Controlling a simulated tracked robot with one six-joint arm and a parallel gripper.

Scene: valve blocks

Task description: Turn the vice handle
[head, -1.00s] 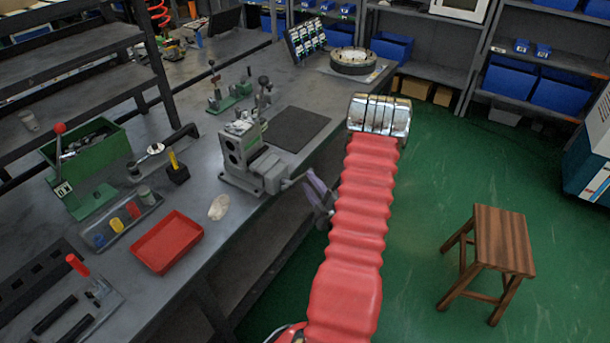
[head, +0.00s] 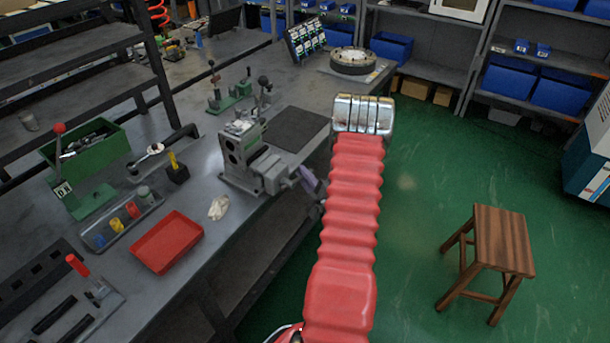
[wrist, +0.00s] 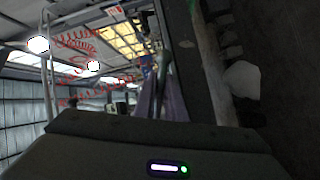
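The grey vice (head: 250,165) stands at the front edge of the workbench in the head view, its jaw end pointing right. My gripper (head: 310,182) shows only as a small purple part at the vice's right end, beside my red sleeved arm. I cannot make out the vice handle there, nor whether the gripper touches it. In the wrist view, purple fingers (wrist: 165,95) stand close together in the dark middle.
On the workbench (head: 215,190) are a red tray (head: 167,242), a white cloth (head: 218,207), a green box (head: 95,147) and a dark mat (head: 297,129). A wooden stool (head: 500,240) stands on the open green floor to the right.

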